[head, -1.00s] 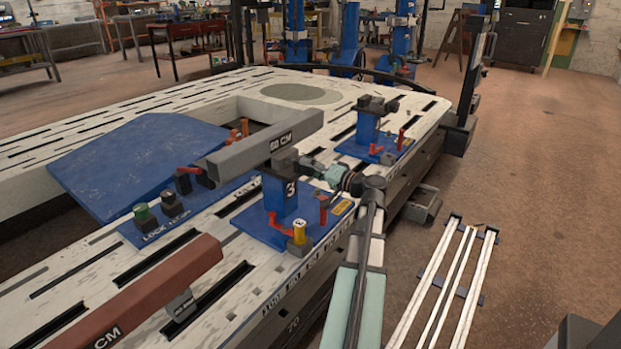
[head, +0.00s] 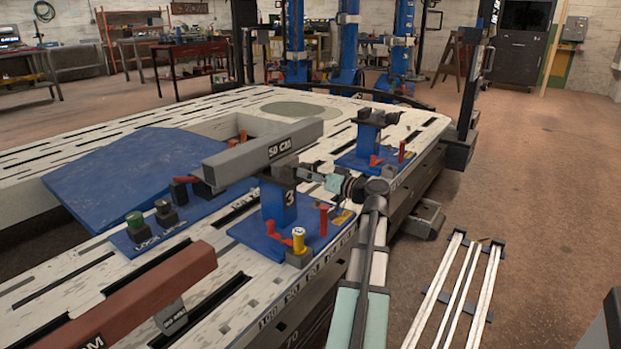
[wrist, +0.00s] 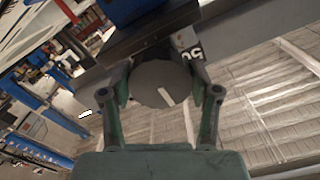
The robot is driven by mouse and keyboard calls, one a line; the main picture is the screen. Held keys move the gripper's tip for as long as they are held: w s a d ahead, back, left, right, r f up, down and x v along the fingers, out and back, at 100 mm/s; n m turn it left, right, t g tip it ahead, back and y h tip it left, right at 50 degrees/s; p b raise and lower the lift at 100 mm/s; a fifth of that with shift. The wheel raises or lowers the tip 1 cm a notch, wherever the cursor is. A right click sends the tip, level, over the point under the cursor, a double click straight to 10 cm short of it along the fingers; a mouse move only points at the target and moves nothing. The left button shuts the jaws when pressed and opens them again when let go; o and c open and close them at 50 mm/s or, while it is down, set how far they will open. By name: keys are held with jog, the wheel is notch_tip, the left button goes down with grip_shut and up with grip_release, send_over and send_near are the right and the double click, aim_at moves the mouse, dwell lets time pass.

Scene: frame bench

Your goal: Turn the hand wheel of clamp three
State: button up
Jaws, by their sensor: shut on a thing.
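Clamp three is a blue post (head: 278,205) with a white 3 and a dark top, on a blue base plate at the bench's near edge. Its hand wheel (wrist: 152,76) is a round grey disc with a white mark, seen face-on in the wrist view. My gripper (wrist: 158,86) is shut on the wheel, with one green finger on each side. In the head view my gripper (head: 312,178) is at the right side of the clamp's top and largely hides the wheel.
A grey 50 CM beam (head: 240,163) lies at the clamp's top. A yellow-capped post (head: 299,240) and red handles stand on its base. A second blue clamp (head: 368,140) is behind. A red-brown beam (head: 150,300) lies front left.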

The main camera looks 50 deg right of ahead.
jog(key=shift+r, duration=0.1)
jog(key=o, duration=1.2)
jog(key=shift+c, duration=0.2)
jog(key=s, duration=1.2)
jog(key=shift+d, duration=0.1)
